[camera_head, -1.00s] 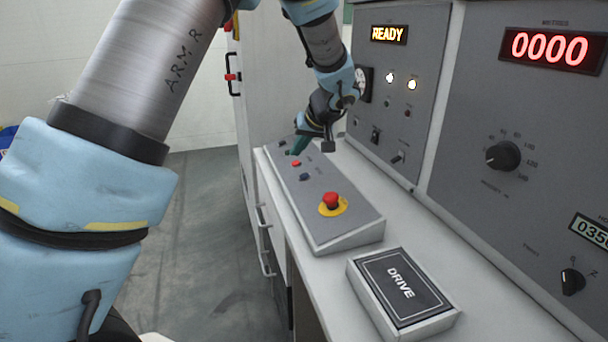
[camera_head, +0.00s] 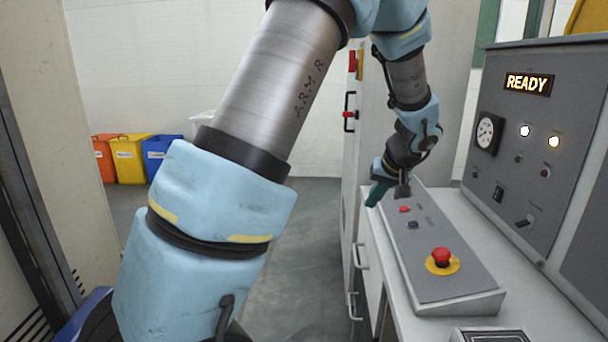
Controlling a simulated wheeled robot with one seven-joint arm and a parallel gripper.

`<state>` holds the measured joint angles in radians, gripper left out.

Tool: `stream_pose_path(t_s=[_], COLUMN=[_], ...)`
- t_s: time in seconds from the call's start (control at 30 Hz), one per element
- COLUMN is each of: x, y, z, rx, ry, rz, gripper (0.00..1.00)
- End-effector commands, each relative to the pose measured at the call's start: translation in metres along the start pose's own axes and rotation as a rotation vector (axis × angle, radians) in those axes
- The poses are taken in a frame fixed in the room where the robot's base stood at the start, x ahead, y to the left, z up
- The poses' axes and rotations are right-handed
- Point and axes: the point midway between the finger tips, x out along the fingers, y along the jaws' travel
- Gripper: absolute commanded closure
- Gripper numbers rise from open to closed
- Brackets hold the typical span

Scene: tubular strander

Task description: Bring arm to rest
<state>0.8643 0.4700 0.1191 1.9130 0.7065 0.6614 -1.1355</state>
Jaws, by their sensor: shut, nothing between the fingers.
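My arm rises from the lower left, bends over at the top and hangs down toward the far end of the sloped button box. My gripper (camera_head: 376,194) is small and partly hidden in the head view. It is shut and empty, beside and above the far left edge of the button box (camera_head: 455,276). I cannot tell whether it touches the box.
The box has a red emergency button (camera_head: 442,257) on a yellow ring. An upright panel (camera_head: 545,130) with a READY display (camera_head: 528,84) stands at right. Orange, yellow (camera_head: 130,159) and blue bins stand at the back left. The floor (camera_head: 305,240) between is clear.

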Motion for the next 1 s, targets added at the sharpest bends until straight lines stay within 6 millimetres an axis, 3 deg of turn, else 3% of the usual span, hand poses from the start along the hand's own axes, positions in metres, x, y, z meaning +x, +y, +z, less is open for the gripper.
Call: stream_pose_path(t_s=[0.03,0.2,0.4,0.5,0.63,1.0], x=[0.006,0.012,0.004,-0.002,-0.006,-0.008], y=[-0.038,-0.132,-0.203,-0.221,-0.233,-0.235], z=[0.012,0.072,0.146,0.174,0.195,0.202], rx=[-0.017,-0.029,-0.065,-0.081,-0.092,-0.091], ry=[-0.058,-0.219,-0.300,-0.309,-0.309,-0.308], rz=[0.007,0.084,0.187,0.221,0.243,0.251], gripper=[1.00,1.00,1.00,1.00,1.00,1.00])
